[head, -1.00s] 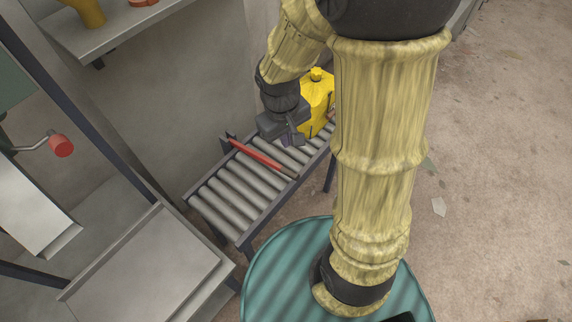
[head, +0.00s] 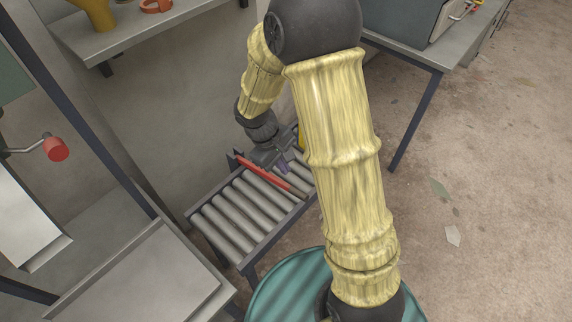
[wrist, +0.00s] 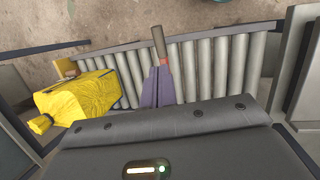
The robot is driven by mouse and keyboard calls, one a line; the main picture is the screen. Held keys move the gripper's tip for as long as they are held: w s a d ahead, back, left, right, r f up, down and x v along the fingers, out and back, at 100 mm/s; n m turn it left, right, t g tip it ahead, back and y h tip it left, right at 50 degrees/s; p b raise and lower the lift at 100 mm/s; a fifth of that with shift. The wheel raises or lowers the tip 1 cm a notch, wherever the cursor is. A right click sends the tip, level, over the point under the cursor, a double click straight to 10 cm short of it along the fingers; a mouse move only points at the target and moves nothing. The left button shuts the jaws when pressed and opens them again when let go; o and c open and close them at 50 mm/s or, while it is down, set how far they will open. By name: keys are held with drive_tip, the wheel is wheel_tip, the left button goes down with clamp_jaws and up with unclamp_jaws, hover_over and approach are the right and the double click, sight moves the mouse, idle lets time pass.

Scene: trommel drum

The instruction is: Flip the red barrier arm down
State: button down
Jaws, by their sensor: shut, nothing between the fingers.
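The red barrier arm (head: 262,173) lies slanted across the roller conveyor (head: 228,218), low over the rollers, from a post at the far rail towards the near rail. I cannot tell whether it touches the rollers. In the wrist view its red part (wrist: 163,62) and its grey-brown end (wrist: 158,41) show just beyond my fingertips; the rest is hidden behind the fingers and gripper body. My gripper (head: 283,167) is shut and empty, close above the barrier arm. Its purple fingers (wrist: 157,86) are together in the wrist view; contact with the arm is unclear.
A grey wall rises behind the conveyor. A metal table (head: 408,56) stands at the upper right. The floor at right is open, with scattered leaves.

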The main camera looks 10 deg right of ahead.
sight(298, 192)
drive_tip(key=b+x, duration=0.1)
drive_tip(key=x, duration=1)
drive_tip(key=shift+d+f, duration=0.15)
drive_tip(key=shift+f, duration=0.05)
